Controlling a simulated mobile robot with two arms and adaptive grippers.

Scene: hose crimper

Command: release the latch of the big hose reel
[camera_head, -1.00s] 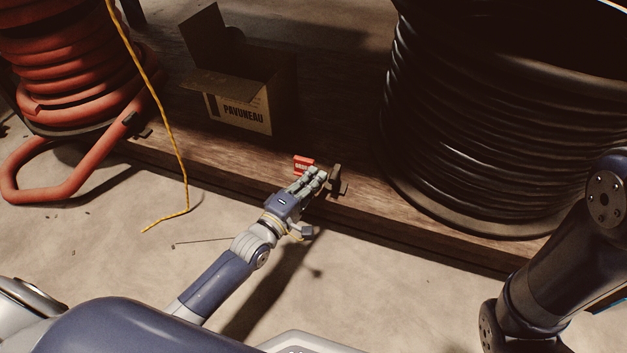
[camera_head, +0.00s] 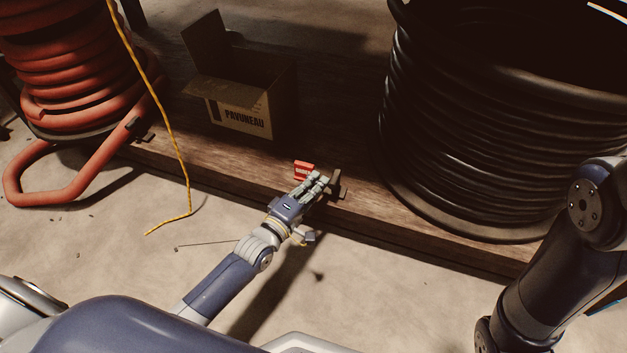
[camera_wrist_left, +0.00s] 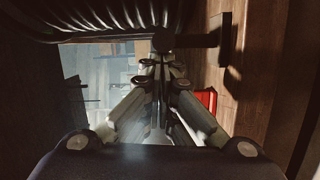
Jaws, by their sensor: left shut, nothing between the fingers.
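The big hose reel (camera_head: 480,140) stands on the wooden platform at the right, wound with black hose. Its latch (camera_head: 336,186) is a small dark piece at the platform's front edge, just left of the reel. My left gripper (camera_head: 318,181) is shut and empty, with its fingertips right beside the latch; I cannot tell whether they touch. In the left wrist view the shut fingers (camera_wrist_left: 160,68) point at the rounded end of a dark latch bar (camera_wrist_left: 190,40), which runs to a plate on the wood. My right gripper is not in view; a dark arm shows at the right.
A small red box (camera_head: 304,170) sits behind my left fingers, and it also shows in the wrist view (camera_wrist_left: 207,100). An open cardboard box (camera_head: 240,117) stands farther back. A red hose reel (camera_head: 75,70) and a hanging yellow cord (camera_head: 177,150) are at the left.

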